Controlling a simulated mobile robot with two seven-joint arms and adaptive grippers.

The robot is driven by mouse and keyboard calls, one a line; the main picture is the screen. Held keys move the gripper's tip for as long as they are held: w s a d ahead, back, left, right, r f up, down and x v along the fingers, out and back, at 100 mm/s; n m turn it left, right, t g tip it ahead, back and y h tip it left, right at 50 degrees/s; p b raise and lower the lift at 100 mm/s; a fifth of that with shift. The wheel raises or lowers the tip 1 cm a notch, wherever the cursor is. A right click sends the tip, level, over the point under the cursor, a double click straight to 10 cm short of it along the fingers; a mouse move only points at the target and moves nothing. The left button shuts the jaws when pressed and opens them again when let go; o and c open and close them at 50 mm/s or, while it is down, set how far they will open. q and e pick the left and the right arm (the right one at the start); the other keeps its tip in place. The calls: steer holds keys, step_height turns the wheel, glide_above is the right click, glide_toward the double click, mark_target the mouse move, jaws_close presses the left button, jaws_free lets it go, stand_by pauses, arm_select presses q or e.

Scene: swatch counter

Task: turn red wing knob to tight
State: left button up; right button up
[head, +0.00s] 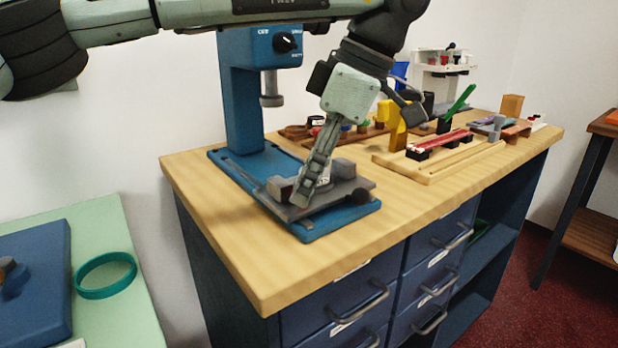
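I cannot make out a red wing knob for sure; it may be hidden behind my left gripper or its arm. My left gripper (308,192) points down at the grey vise (345,170) on the blue base of the press stand (240,105). Its fingers overlap the vise in the picture; whether they touch it, or are open or shut, I cannot tell. A dark round knob (362,196) shows at the vise's front right. My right gripper is not in view.
The wooden counter (270,270) is bare along its front edge. A wooden board (440,172) with a red bar (440,143) and a yellow piece (397,128) lies to the right. A green table (110,230) with a teal ring (104,292) stands at the left.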

arm_select(q)
steer(key=shift+c, duration=0.3)
jaws_close()
